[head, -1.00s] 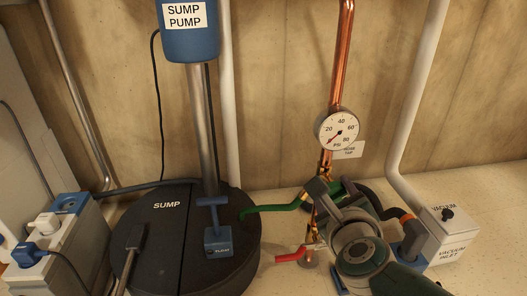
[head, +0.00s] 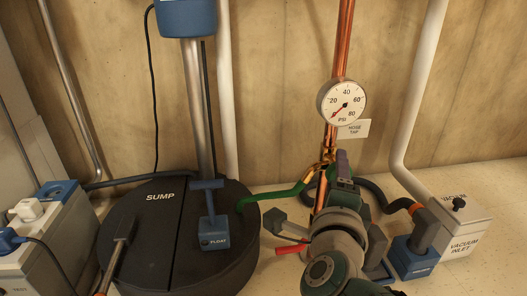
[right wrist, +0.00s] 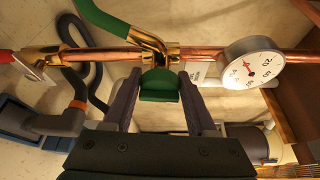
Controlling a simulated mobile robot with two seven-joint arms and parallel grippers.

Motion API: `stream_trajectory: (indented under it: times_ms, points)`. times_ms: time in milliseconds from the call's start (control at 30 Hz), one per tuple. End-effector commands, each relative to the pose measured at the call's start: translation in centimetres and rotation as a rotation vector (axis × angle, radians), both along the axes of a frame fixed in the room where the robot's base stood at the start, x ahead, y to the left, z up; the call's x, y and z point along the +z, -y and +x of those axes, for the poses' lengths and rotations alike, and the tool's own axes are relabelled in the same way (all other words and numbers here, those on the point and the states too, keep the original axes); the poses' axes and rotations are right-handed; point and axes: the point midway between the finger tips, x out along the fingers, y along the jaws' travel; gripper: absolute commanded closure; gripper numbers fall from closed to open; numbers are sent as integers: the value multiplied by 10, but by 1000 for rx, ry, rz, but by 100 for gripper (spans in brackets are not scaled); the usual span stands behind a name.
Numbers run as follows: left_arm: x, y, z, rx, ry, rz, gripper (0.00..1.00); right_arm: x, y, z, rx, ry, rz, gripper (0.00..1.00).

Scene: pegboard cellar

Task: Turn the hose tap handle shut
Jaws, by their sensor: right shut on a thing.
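The hose tap is brass (right wrist: 150,55) on an upright copper pipe, beside a "HOSE TAP" tag (head: 354,129). Its green handle (right wrist: 159,88) sits between the two fingers of my right gripper (right wrist: 159,76) in the right wrist view. The gripper is shut on the handle, one finger on each side. In the head view my right gripper (head: 342,172) and wrist cover most of the handle and the lower pipe. A curved green hose (head: 275,196) leads left from the tap toward the sump. My left gripper is not in view.
A pressure gauge (head: 342,103) is just above the tap. A red piece (head: 290,248) sticks out lower down. The black sump lid (head: 150,245) is left, the vacuum inlet box (head: 462,222) right. A dark hose (head: 380,194) runs behind my wrist.

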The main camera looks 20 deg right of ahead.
Motion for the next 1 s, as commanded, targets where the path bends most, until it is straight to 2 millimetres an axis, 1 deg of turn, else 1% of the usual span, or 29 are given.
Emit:
stream_trajectory:
  times_ms: [33,300,833,867,1000]
  points:
    - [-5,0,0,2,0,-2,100,-3,0,0,1,-6,-22,99]
    - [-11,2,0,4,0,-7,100,-1,0,0,1,-27,-110,99]
    - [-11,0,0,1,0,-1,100,0,0,0,1,-33,-133,99]
    - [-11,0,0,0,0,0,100,0,0,0,1,-33,-133,41]
    - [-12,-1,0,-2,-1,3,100,0,0,0,1,-32,-133,25]
